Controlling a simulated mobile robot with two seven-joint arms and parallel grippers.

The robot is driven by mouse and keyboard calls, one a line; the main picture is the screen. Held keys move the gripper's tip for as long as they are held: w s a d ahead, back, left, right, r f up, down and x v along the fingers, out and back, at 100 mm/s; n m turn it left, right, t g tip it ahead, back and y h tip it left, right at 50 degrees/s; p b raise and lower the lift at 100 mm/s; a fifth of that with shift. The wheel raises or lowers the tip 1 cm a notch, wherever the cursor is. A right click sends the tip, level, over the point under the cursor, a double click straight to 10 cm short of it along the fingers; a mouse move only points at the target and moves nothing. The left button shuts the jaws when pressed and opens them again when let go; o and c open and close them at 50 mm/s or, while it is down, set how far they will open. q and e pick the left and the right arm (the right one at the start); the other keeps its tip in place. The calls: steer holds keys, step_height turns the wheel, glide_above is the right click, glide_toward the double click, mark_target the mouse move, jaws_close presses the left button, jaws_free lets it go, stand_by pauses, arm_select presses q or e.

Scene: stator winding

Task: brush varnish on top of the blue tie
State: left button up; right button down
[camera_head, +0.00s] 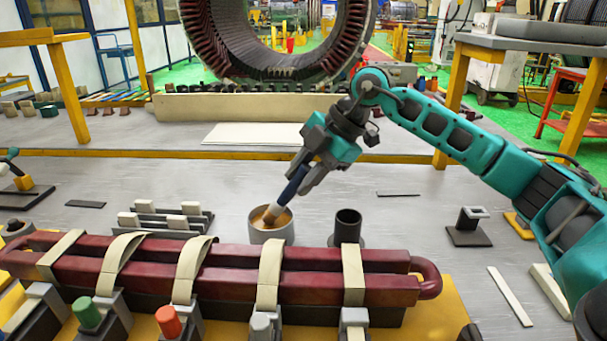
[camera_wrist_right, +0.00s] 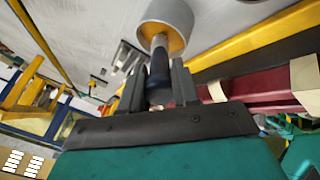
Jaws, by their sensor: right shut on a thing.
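My right gripper (camera_head: 306,170) is shut on a brush (camera_head: 293,186) with a dark blue handle. The brush tilts down to the left, its bristle end inside the varnish pot (camera_head: 257,235), a grey can with tan contents. In the right wrist view, the brush (camera_wrist_right: 158,75) runs between the fingers into the pot (camera_wrist_right: 165,12). A dark red coil (camera_head: 330,287) lies in front, wrapped by several cream ties, one of them (camera_head: 269,275) just in front of the pot. No tie looks blue. My left gripper is not in view.
A dark open cylinder (camera_head: 347,227) stands right of the pot. Clamps with green (camera_head: 86,313), orange (camera_head: 168,321) and grey caps line the coil's near side. A dark stand (camera_head: 468,228) is at right. The table behind the pot is largely clear.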

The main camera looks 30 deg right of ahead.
mark_target(303, 164)
steer(key=shift+f, duration=0.1)
steer(key=shift+r+p, duration=1.1)
step_height(303, 164, up, 2)
steer(key=shift+p, duration=1.05)
step_height(303, 164, up, 2)
steer(key=shift+p, duration=1)
steer(key=shift+r+p, duration=0.5)
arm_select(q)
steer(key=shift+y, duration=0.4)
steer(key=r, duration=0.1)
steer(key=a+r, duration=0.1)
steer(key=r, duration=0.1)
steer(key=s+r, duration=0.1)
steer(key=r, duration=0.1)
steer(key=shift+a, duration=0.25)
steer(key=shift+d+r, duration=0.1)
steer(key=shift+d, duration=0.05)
